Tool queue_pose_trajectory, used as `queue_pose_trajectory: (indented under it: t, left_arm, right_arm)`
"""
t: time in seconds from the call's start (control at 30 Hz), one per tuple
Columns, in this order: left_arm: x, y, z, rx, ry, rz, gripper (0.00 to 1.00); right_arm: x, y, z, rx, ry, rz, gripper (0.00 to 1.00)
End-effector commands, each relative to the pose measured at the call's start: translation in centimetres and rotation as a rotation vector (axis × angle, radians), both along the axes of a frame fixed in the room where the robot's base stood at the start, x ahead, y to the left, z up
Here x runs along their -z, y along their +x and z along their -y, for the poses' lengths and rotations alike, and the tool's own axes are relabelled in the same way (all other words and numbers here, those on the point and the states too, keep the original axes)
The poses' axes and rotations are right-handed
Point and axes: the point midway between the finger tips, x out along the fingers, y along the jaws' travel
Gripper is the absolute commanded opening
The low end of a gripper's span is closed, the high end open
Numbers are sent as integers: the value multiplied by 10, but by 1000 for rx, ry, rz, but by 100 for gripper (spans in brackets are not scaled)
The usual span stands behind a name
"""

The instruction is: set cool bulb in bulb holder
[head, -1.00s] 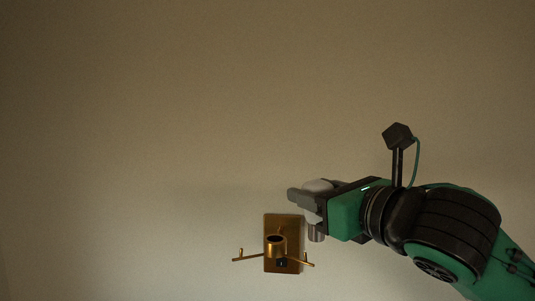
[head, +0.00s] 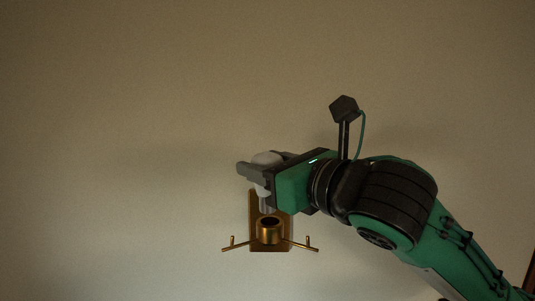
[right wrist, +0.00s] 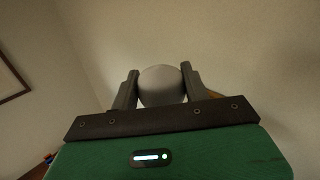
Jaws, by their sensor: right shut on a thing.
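The bulb holder (head: 270,232) is a brass cup with an open top on a brass wall plate, with a thin arm out to each side. My right gripper (head: 254,168) is shut on the white bulb (head: 266,158). The bulb is upright, with its metal base (head: 265,204) pointing down. In the head view the base shows just above the holder's opening and slightly to its left; I cannot tell the depth gap. In the right wrist view the round bulb (right wrist: 161,86) sits between both fingers. My left gripper is not in view.
The wall (head: 130,120) around the holder is plain and bare. In the right wrist view a framed picture (right wrist: 14,75) hangs at the left. The holder's side arms (head: 305,246) stick out near the cup.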

Motion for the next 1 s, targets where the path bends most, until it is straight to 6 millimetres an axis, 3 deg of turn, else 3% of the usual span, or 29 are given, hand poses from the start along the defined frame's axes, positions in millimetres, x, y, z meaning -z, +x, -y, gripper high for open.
queue_pose_trajectory:
  t: [0.4, 1.0]
  left_arm:
    - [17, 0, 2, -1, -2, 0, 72]
    - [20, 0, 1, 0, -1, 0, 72]
  right_arm:
    - [26, 0, 0, 0, -1, -1, 24]
    - [31, 0, 0, 0, 0, 0, 24]
